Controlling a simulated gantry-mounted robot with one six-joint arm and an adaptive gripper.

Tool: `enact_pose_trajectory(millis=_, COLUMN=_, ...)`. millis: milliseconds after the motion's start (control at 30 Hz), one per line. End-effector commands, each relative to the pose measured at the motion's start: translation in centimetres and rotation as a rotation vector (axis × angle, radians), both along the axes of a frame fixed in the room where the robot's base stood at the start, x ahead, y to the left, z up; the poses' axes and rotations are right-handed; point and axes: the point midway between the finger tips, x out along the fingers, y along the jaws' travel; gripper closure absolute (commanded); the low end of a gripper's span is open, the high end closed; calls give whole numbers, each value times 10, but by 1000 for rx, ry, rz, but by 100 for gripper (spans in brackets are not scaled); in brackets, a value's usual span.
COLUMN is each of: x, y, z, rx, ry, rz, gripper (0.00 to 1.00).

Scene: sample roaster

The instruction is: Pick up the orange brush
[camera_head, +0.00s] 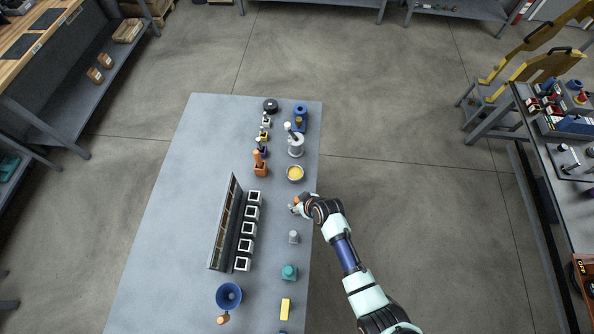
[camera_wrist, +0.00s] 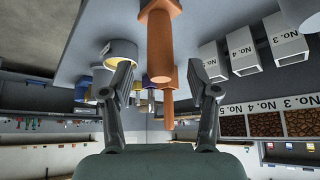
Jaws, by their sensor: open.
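The orange brush (camera_head: 260,168) stands upright on the grey table, left of the yellow-filled bowl in the head view. In the wrist view, which is upside down, two orange upright shapes show: a large one (camera_wrist: 160,45) and a smaller one (camera_wrist: 168,80) behind it. I cannot tell whether both belong to the brush. My gripper (camera_head: 293,208) is over the table's right side, below and right of the brush in the head view. In the wrist view my gripper (camera_wrist: 160,82) is open. The orange shapes appear between its fingers, without visible contact.
Labelled square containers (camera_head: 247,228) and a long rack (camera_head: 225,222) stand left of my gripper. The bowl (camera_head: 295,173) and a grey metal device (camera_head: 296,146) lie up the right edge. Several small coloured items stand behind the brush. The table's left side is clear.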

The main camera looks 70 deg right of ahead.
Motion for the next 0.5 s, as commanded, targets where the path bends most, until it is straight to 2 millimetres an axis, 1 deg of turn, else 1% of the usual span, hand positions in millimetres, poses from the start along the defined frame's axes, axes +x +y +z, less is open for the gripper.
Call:
enact_pose_trajectory(millis=33, x=5, y=-2, z=-8, rx=1, ry=1, rz=1, gripper=40)
enact_pose_trajectory(millis=133, x=10, y=-6, z=-20, rx=1, ry=1, rz=0, gripper=40)
enact_pose_trajectory(millis=367, x=12, y=-8, z=-22, rx=0, ry=0, rz=0, gripper=40)
enact_pose_trajectory(millis=400, x=12, y=-8, z=-22, rx=0, ry=0, rz=0, gripper=42)
enact_pose_trajectory(millis=467, x=12, y=-8, z=-22, rx=0, ry=0, rz=1, gripper=52)
enact_pose_trajectory(millis=500, x=12, y=-8, z=-22, rx=0, ry=0, rz=0, gripper=58)
